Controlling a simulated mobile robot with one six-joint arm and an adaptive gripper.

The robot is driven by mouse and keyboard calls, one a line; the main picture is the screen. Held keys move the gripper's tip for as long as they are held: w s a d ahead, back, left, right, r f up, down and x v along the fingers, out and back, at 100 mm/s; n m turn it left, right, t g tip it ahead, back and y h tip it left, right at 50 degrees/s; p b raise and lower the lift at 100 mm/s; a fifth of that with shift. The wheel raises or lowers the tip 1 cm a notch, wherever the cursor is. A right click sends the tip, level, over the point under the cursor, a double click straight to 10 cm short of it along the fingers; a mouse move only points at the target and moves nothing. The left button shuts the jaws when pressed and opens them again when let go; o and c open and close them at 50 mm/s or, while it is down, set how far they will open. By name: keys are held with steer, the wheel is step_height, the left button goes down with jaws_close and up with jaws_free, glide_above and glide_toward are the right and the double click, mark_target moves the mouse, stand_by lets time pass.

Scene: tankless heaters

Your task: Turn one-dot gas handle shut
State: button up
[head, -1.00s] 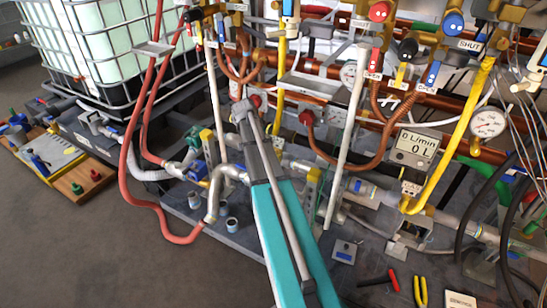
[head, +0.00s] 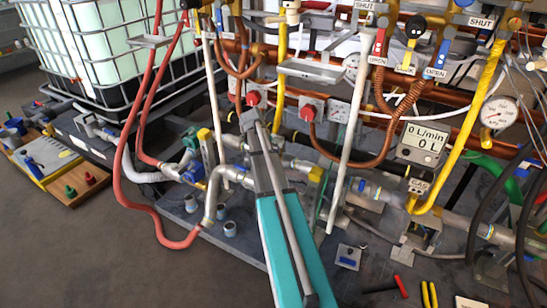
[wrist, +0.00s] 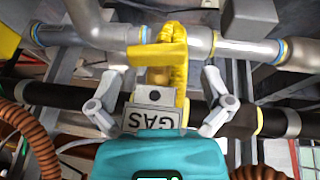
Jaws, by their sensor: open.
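In the wrist view a yellow handle (wrist: 150,54) stands between the spread fingers of my gripper (wrist: 160,105). Below it is a grey plate with one black dot (wrist: 154,95) and an upside-down GAS label (wrist: 151,120). The gripper is open, with one finger on each side of the label, and I see no grip on the handle. Whether a finger touches anything is unclear. Another GAS label (head: 419,186) shows there at the lower end of a yellow hose.
Grey pipes (wrist: 235,45) and a black pipe (wrist: 65,97) run close around the fingers. Tools lie on the base at lower right.

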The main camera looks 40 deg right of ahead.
steer(key=shift+b+x, duration=0.9)
steer(key=shift+x, duration=0.35)
